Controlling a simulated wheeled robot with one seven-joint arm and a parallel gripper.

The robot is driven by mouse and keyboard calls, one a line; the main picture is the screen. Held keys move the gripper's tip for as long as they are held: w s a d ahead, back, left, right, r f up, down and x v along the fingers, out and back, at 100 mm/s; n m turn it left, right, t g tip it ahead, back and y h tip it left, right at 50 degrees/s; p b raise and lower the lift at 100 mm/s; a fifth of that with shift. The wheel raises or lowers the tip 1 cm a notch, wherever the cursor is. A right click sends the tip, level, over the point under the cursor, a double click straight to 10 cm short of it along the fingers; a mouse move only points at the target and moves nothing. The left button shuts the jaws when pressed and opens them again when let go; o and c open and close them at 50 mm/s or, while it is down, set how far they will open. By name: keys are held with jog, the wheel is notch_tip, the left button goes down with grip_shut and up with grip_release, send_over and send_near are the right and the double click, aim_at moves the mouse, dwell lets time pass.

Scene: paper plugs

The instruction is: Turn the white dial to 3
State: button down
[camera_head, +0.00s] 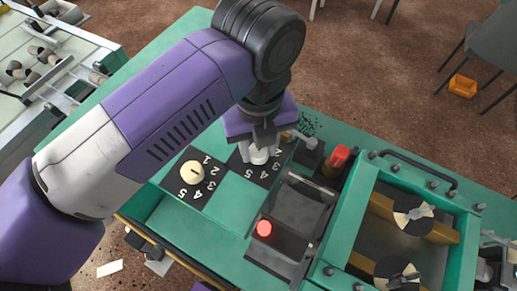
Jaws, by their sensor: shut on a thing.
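The white dial (258,156) sits on a black square plate with numbers, near the middle of the head view. My gripper (262,141) is above it, pointing down, and is shut on the dial. The numbers 2, 3, 4 and 5 show on the plate (262,182) to the right of and below the dial; the part of the plate behind the gripper is hidden. The dial's pointer mark cannot be made out, so I cannot tell its setting.
A cream dial (192,173) with a dark mark sits on a similar numbered plate to the left. A red button (264,228) and a red knob (340,153) are on the machine to the right. Green panel (232,200) lies bare between the plates.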

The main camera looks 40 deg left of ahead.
jog(key=m+b, duration=0.1)
jog(key=b, duration=0.1)
jog(key=m+b, duration=0.2)
jog(key=b, duration=0.1)
jog(key=shift+f+m, duration=0.3)
jog(key=m+b, duration=0.4)
jog(key=b, duration=0.1)
jog(key=shift+r+m, duration=0.15)
jog(key=shift+m, duration=0.15)
jog(key=m+b, duration=0.2)
jog(key=m, duration=0.1)
jog(key=shift+m+b, duration=0.3)
jog(key=shift+r+m+b, duration=0.2)
jog(key=shift+m+b, duration=0.7)
jog(key=shift+m, duration=1.3)
jog(key=c, duration=0.9)
grip_release()
jog(key=shift+r, duration=3.95)
